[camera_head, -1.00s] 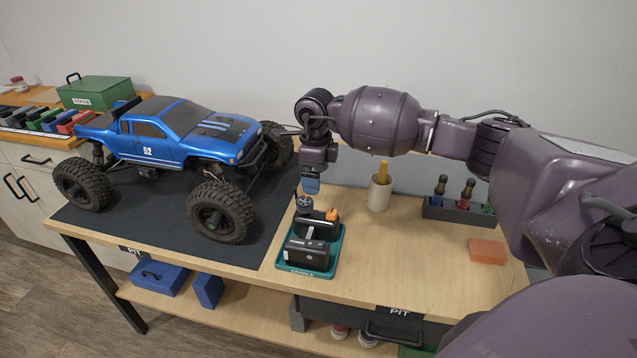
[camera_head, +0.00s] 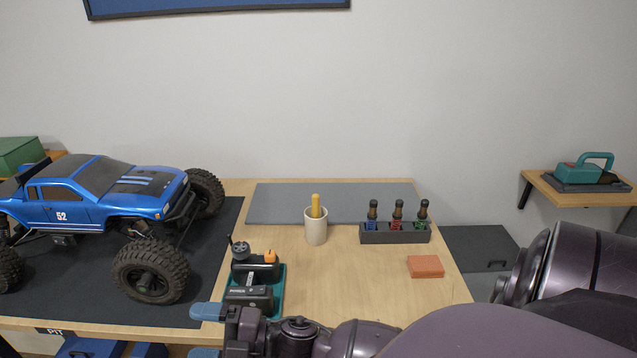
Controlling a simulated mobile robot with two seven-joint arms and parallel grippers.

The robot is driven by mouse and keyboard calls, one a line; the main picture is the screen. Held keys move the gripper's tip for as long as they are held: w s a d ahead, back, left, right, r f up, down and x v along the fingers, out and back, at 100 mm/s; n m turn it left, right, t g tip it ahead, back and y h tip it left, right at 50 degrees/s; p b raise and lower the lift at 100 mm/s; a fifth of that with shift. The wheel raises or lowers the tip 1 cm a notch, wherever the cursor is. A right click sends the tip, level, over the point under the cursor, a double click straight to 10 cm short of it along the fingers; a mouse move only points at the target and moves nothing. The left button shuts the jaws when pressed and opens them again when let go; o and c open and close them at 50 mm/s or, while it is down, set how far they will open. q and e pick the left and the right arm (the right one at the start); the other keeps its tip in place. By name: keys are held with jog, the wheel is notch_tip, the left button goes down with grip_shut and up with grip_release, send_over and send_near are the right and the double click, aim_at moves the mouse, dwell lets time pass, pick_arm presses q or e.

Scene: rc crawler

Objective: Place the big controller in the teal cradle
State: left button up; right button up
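The big controller (camera_head: 250,297) is black and boxy, with a dark wheel on top and an orange part. It sits upright within the teal cradle (camera_head: 280,289), on the wooden table just right of the dark mat. Whether it is fully seated is hard to tell. My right gripper (camera_head: 206,332) is at the bottom of the view, in front and to the left of the cradle. Its two blue fingers are spread apart with nothing seen between them. It appears apart from the controller. My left gripper is not in view.
The blue truck (camera_head: 100,195) stands on the dark mat (camera_head: 205,285) at left. Table between cradle and block is clear.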

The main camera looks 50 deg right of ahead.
jog(key=s+d+f+m+g+h, duration=0.2)
jog(key=s+d+f+m+h, duration=0.3)
jog(key=s+f+m+h, duration=0.2)
jog(key=s+d+f+m+g+h, duration=0.1)
jog(key=s+d+f+m+h, duration=0.5)
jog(key=m, duration=0.8)
jog(key=s+f+h, duration=0.1)
jog(key=s+f, duration=0.2)
jog(key=f, duration=0.1)
jog(key=shift+d+f+g, duration=0.25)
jog(key=shift+f+g, duration=0.15)
